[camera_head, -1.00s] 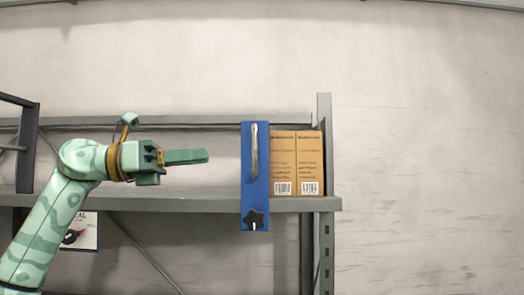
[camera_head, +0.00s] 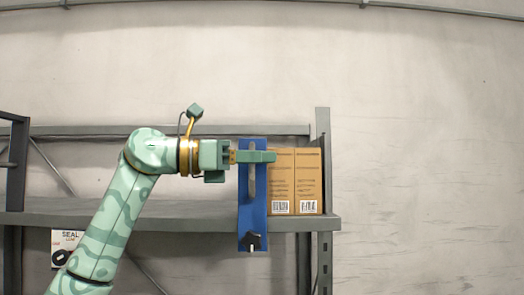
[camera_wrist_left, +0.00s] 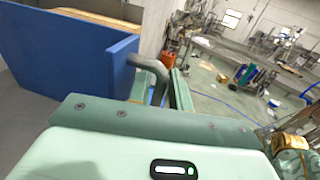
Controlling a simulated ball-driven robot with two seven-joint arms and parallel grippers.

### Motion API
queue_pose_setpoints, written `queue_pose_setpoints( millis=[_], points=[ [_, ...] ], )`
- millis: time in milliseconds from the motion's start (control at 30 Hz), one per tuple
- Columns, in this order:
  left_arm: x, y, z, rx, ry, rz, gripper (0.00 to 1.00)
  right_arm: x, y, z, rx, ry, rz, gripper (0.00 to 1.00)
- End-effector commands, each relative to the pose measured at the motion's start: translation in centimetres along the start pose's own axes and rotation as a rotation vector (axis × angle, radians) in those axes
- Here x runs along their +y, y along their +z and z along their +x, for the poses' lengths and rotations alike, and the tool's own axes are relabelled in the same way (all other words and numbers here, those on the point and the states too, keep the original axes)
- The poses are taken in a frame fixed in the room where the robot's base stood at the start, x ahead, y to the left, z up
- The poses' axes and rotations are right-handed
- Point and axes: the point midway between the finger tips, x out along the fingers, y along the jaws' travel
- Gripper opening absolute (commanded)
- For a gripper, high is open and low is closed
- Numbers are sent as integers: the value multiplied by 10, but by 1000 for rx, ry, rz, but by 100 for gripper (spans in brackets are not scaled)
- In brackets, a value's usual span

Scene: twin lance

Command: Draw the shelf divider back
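The blue shelf divider (camera_head: 245,225) stands upright at the shelf's front, left of the cartons. It has a grey vertical handle (camera_head: 252,187) and a black star knob (camera_head: 252,241) low down. My left gripper (camera_head: 258,157) reaches in from the left at the handle's upper part, and its near finger covers some of the handle. In the left wrist view the bent grey handle (camera_wrist_left: 150,67) passes between the two fingers (camera_wrist_left: 161,92), beside the blue divider (camera_wrist_left: 65,50). A gap shows between the fingers, so they look open around it.
Two brown cartons (camera_head: 295,180) stand side by side right of the divider on the grey shelf (camera_head: 180,212). A grey post (camera_head: 322,160) bounds the shelf's right end. The shelf left of the divider looks clear. A poster (camera_head: 66,245) shows lower left.

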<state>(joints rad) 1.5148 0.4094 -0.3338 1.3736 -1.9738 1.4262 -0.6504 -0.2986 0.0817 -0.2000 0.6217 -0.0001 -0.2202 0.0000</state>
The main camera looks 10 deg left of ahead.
Motion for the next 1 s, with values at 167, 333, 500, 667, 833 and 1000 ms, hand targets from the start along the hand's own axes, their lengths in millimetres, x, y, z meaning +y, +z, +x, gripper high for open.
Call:
queue_pose_setpoints(
  millis=[167,333,500,667,833,1000],
  points=[
    [0,0,8,0,0,-1,20,0,0,-2,0,-1,0,36],
    [0,-1,8,0,0,-1,20,-1,0,-2,0,-2,0,36],
    [0,-1,8,0,0,-1,0,-3,0,-2,0,-4,1,36],
    [1,0,5,-1,2,0,0,-3,0,-2,-1,-4,1,36],
    [10,0,-26,0,9,0,0,-3,0,-5,-1,-4,1,36],
    [19,1,-76,0,10,-1,0,-2,0,-12,-2,-3,1,36]
  ],
)
